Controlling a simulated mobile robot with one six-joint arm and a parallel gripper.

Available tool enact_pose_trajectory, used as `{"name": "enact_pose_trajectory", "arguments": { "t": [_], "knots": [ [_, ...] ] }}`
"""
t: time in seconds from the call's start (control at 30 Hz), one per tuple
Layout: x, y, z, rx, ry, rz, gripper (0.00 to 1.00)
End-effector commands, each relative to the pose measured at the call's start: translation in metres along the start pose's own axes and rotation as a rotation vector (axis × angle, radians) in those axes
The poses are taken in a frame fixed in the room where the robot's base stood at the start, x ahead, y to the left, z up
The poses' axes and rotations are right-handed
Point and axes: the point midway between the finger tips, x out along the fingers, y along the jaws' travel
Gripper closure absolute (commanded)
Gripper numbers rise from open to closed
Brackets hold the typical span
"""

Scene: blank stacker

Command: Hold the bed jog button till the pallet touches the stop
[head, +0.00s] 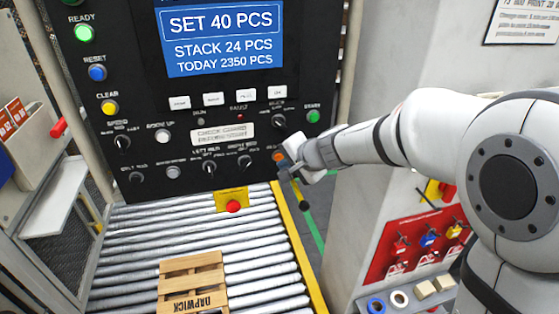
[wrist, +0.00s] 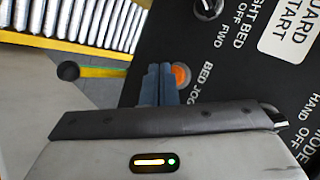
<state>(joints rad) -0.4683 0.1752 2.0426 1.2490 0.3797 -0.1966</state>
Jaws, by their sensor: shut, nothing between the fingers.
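The bed jog button (wrist: 181,76) is an orange round button on the black control panel, labelled BED JOG in the wrist view. It also shows in the head view (head: 279,157), close to my gripper's tip. My gripper (head: 287,166) is shut and empty, with its blue-grey fingers (wrist: 163,85) right by the button. The fingers partly cover the button in the wrist view; I cannot tell whether they touch it.
A yellow box with a red button (head: 233,206) sits at the far end of the rollers. A yellow rail (head: 299,250) edges the bed on the right. A red lockout board (head: 415,240) hangs on the grey cabinet below my arm. Knobs and other buttons surround the jog button.

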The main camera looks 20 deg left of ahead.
Motion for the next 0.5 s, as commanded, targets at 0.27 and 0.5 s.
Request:
{"name": "enact_pose_trajectory", "arguments": {
  "t": [0.27,0.5],
  "knots": [
    [-0.0012,0.0009,0.0009,0.001,0.000,0.000,1.00],
    [-0.0101,0.0089,0.0081,0.001,0.001,-0.001,1.00]
  ]
}}
